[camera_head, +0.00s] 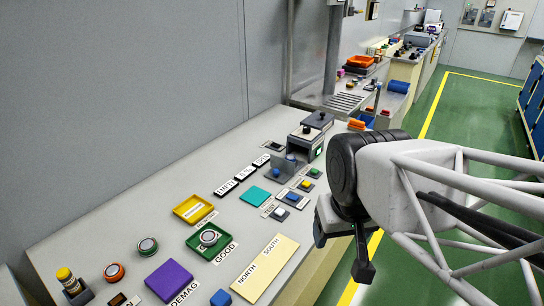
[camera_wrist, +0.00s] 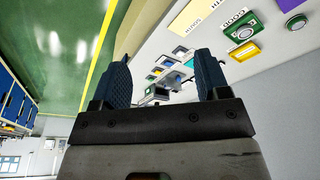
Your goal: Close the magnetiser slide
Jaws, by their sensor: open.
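The magnetiser appears to be the grey box (camera_head: 305,142) with a dark knob on top, at the far end of the bench. A grey slide (camera_head: 284,166) sticks out from its front, with a small blue piece on it. In the wrist view these parts are small and partly hidden between and behind the fingers. My gripper (camera_head: 342,250) hangs beyond the right edge of the bench, to the right of and nearer than the slide, touching nothing. In the wrist view its two blue fingers (camera_wrist: 162,62) are apart, with nothing held between them.
Small coloured buttons (camera_head: 292,197) lie beside the slide. A yellow tray (camera_head: 194,209), a green tray (camera_head: 208,255), a purple pad (camera_head: 169,281) and a cream NORTH/SOUTH plate (camera_head: 264,268) are on the bench. The green floor (camera_head: 440,150) to the right is open.

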